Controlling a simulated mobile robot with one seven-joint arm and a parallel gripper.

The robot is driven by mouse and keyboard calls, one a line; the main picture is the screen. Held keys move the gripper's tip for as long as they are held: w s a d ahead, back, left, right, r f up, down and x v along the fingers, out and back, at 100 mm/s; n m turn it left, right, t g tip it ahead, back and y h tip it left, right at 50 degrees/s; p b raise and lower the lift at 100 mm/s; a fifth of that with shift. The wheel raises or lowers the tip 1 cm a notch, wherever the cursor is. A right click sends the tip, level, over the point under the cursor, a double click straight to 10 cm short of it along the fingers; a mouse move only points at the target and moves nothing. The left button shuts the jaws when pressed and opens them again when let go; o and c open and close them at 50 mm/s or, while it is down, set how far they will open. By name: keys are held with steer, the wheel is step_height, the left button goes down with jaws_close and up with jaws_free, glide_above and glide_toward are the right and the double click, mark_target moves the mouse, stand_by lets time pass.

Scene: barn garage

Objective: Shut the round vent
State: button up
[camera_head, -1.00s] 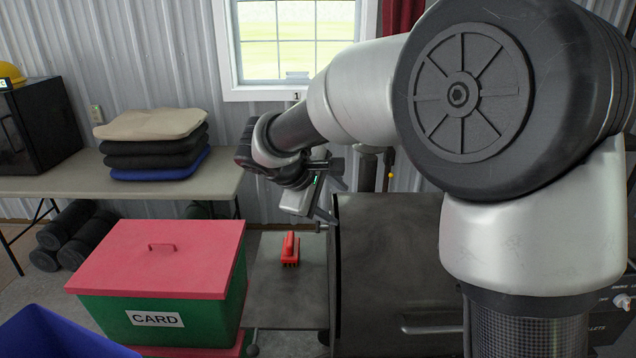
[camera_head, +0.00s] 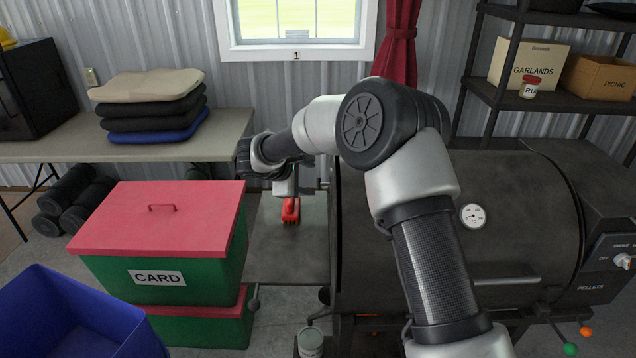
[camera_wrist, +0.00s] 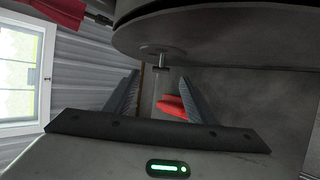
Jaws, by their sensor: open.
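The dark smoker grill (camera_head: 520,225) stands right of my gripper in the head view. In the wrist view a large dark round part (camera_wrist: 235,30) fills the upper right, with a small metal knob (camera_wrist: 168,58) sticking out of its lower edge. This looks like the vent at the grill's left end; how far it is open cannot be told. My gripper (camera_head: 290,187) is beside that end, above the side shelf. In the wrist view my gripper (camera_wrist: 159,75) is open and empty, its fingers pointing towards the knob, which appears just beyond the tips.
A red brush (camera_head: 291,211) lies on the grill's side shelf (camera_head: 285,255) below my gripper. Red-lidded green boxes (camera_head: 160,225) stand left of the shelf, with a blue bin (camera_head: 75,315) in front. A table (camera_head: 55,150) with stacked cushions stands behind.

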mark_target(318, 186)
steer(key=x, duration=0.7)
steer(key=shift+w+d+f, duration=0.15)
steer(key=shift+w+f, duration=0.1)
steer(key=shift+w, duration=0.05)
steer(key=shift+r, duration=0.1)
steer(key=c, duration=0.9)
